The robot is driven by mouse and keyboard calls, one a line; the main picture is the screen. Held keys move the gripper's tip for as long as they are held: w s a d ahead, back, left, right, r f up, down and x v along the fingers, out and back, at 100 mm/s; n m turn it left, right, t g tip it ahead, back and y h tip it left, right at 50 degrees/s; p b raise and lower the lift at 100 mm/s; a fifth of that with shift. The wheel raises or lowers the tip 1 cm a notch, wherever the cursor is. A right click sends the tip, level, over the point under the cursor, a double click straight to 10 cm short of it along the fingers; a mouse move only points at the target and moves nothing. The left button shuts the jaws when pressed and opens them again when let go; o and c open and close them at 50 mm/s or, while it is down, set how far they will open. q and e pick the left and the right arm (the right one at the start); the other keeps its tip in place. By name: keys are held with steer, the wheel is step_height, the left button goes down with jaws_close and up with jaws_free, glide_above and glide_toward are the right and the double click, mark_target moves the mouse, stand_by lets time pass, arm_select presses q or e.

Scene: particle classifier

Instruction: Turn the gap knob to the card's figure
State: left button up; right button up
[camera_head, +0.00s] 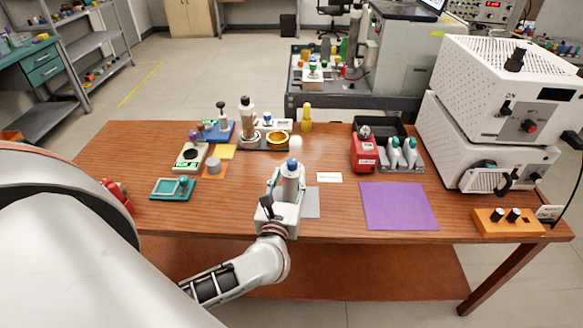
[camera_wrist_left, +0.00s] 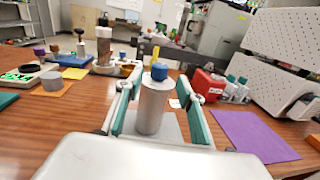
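An orange box (camera_head: 507,222) with two black knobs, left (camera_head: 497,214) and right (camera_head: 514,215), sits at the table's front right. I cannot tell which is the gap knob or read the settings. My left gripper (camera_head: 290,185) is far left of the box, at the table's front middle. In the left wrist view its teal-padded fingers (camera_wrist_left: 160,108) are apart, either side of a silver bottle (camera_wrist_left: 151,108) with a blue cap, with gaps visible. My right gripper is not in view.
A purple mat (camera_head: 399,206) lies between the bottle and the orange box. A red device (camera_head: 363,152) and a grey rack (camera_head: 401,165) stand behind it. A white machine (camera_head: 490,135) fills the back right. Scales and small tools crowd the left.

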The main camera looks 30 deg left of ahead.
arm_select(q)
steer(key=v, duration=0.5)
steer(key=shift+s+d, duration=0.15)
steer(key=shift+s, duration=0.2)
